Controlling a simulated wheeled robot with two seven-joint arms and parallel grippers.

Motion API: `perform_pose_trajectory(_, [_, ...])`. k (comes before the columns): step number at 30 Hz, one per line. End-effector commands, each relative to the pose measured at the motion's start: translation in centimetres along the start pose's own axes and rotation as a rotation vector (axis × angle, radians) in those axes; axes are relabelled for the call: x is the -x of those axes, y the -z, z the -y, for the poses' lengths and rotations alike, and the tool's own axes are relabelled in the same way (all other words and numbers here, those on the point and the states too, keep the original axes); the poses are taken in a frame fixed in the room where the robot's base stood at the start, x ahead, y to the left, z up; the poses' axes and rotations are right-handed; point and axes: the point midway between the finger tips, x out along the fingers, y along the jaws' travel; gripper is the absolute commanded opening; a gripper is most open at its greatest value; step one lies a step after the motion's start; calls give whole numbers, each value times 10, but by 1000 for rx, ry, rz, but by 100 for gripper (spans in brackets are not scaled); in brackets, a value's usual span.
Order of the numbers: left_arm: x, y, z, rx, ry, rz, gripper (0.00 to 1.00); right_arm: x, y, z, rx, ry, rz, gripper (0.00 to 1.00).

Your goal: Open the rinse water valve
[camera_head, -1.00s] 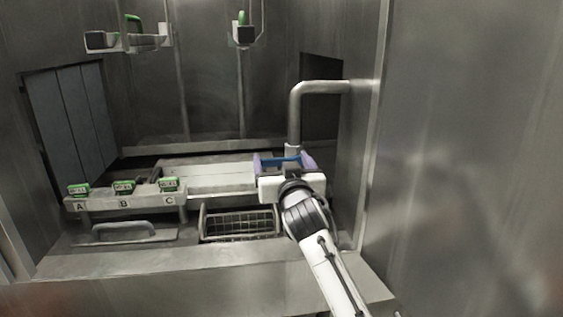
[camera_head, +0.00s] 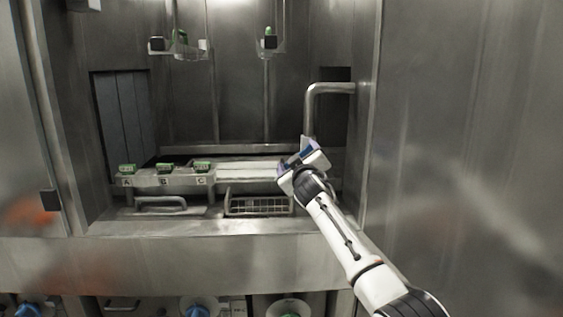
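A blue bar-like part (camera_head: 302,155), which looks like the valve handle, is at the foot of the bent metal pipe (camera_head: 310,100) at the right of the washer bay. My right gripper (camera_head: 298,157) is there, its purple fingers wide apart, one at each end of the blue part. Both gripper and blue part are tilted, right end higher. I cannot tell whether the fingers press on it. The gripper hides most of the valve and its base. My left gripper is not in view.
Green-topped units on a ledge labelled A (camera_head: 127,170), B (camera_head: 165,168) and C (camera_head: 203,166) stand to the left. A wire basket (camera_head: 258,204) and a metal handle (camera_head: 161,204) are in front. A steel wall (camera_head: 460,150) closes the right side. Round containers (camera_head: 288,307) show below the front panel.

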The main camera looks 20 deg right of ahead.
Motion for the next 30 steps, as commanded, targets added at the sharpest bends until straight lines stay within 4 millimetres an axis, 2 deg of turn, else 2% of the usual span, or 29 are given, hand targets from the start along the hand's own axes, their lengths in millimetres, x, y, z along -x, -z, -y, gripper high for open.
perform_pose_trajectory(4, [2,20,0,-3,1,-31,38,0,-9,0,147,0,6,40])
perform_pose_trajectory(9, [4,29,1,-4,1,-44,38,-1,-14,2,308,2,5,40])
perform_pose_trajectory(21, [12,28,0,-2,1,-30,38,-4,-29,-2,666,2,5,40])
perform_pose_trajectory(30, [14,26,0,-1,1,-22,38,-7,-36,-4,844,2,5,40])
